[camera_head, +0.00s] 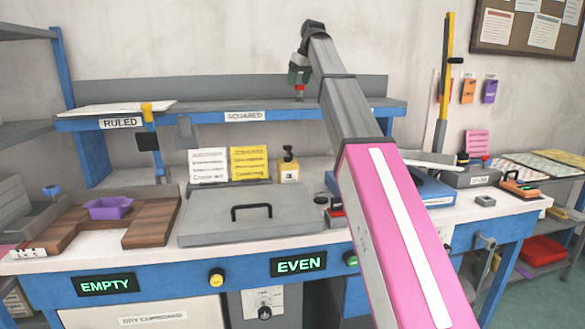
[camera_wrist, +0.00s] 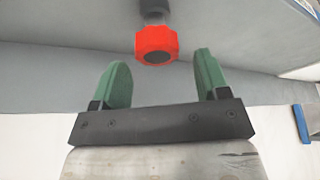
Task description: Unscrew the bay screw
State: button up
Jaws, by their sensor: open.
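A red faceted knob (camera_wrist: 156,44) on a dark stem, which looks like the bay screw, is just beyond my fingertips in the wrist view. In the head view, the small red knob (camera_head: 299,88) shows under my gripper (camera_head: 299,75), above the SQUARED shelf. My gripper (camera_wrist: 160,78) has two green fingers, spread apart with nothing between them. The knob lines up roughly with the gap and appears apart from both fingers. The stem's far end is cut off by the frame in the wrist view.
The blue-edged shelf (camera_head: 232,117) carries RULED and SQUARED labels. A yellow upright (camera_head: 446,70) stands to the right. The shelf around the knob looks clear.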

aim_at(300, 91)
jog(key=m+h, duration=0.1)
jog(key=m, duration=0.2)
jog(key=shift+t, duration=0.3)
jog(key=shift+w+d+m+t+h, duration=0.15)
jog(key=shift+m+h, duration=0.35)
jog(key=shift+m, duration=0.75)
jog(key=shift+s+a+m+t+h, duration=0.15)
jog(key=shift+m+h, duration=0.35)
jog(key=shift+m, duration=0.75)
jog(key=shift+o, duration=0.5)
jog(key=shift+d, duration=0.1)
jog(key=s+d+r+n+y, duration=0.2)
jog(key=s+d+r+n, duration=0.1)
jog(key=s+r+n, duration=0.15)
jog(key=shift+m, duration=0.25)
jog(key=x, duration=0.5)
jog(key=shift+w+a, duration=0.25)
jog(key=shift+w, duration=0.1)
jog(key=shift+a+x, duration=0.15)
jog(key=shift+x, duration=1.1)
jog(key=shift+a+x, duration=0.15)
jog(key=shift+x, duration=1.15)
jog(key=shift+s+r, duration=0.1)
jog(key=c, duration=1)
